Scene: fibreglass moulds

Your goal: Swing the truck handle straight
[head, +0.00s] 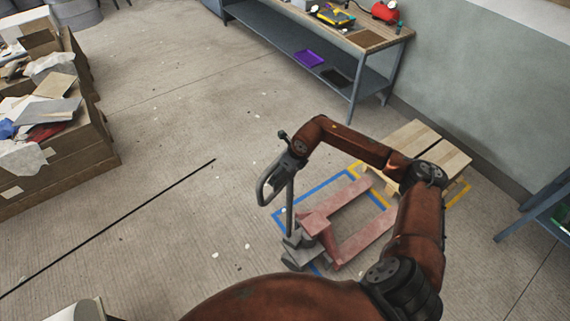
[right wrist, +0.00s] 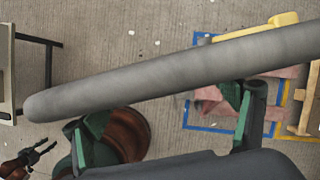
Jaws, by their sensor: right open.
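The pallet truck (head: 318,222) stands on the floor with its faded red forks pointing to the upper right. Its grey handle (head: 265,190) rises from the truck's near end and has a loop on top. My right gripper (head: 287,150) is at the top of the handle; its fingers are hard to make out there. In the right wrist view a thick grey bar (right wrist: 165,80), seemingly the handle, crosses the open green-tipped fingers (right wrist: 168,120). I cannot tell whether they touch it. My left gripper (right wrist: 40,157) shows small at that view's lower left, claws spread and empty.
A blue floor outline (head: 325,186) surrounds the truck's forks. A wooden pallet (head: 420,145) lies beyond them near the wall. A workbench (head: 345,60) stands at the back, and large boxes (head: 70,150) at the left.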

